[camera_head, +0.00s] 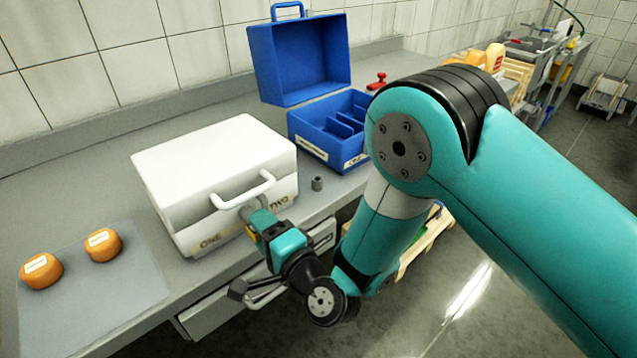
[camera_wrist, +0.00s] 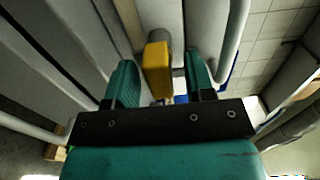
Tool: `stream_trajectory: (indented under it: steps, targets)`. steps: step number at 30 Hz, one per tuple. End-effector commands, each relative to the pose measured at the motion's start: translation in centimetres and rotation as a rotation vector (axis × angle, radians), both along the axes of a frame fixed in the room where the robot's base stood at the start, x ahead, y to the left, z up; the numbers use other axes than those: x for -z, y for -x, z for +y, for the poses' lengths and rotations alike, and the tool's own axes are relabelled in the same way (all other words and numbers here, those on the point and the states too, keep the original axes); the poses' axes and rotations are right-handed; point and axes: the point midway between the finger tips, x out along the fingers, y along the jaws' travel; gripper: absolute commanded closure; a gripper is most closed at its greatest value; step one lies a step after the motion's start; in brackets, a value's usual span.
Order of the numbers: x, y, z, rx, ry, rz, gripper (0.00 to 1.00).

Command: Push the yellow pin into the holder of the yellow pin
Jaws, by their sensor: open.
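The yellow pin (camera_wrist: 157,72) shows in the wrist view as a yellow block between my gripper's two teal fingers. Its far end meets a grey rounded part (camera_wrist: 159,37), which looks like its holder on the front of the white case (camera_head: 215,165). My gripper (camera_wrist: 160,62) is open, with a visible gap between each finger and the pin. In the head view my gripper (camera_head: 259,214) is at the case's front, just below its white handle (camera_head: 243,190). There the gripper largely hides the pin and holder.
A blue open-lidded case (camera_head: 298,65) stands behind and right. Two orange cheese wheels (camera_head: 41,271) (camera_head: 103,244) lie on a grey mat (camera_head: 95,300) at left. A drawer front (camera_head: 215,312) lies below the counter edge.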

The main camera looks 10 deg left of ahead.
Motion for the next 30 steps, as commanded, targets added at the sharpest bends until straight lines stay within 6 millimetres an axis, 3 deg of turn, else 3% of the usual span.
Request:
stream_trajectory:
  steps: [1, 7, 30]
  targets:
    - [-0.01, 0.00, 0.00, 0.000, 0.000, 0.000, 0.56]
    - [-0.02, 0.00, 0.00, 0.000, 0.000, 0.000, 1.00]
    - [0.06, 0.51, -0.60, 0.000, -0.001, -0.001, 1.00]
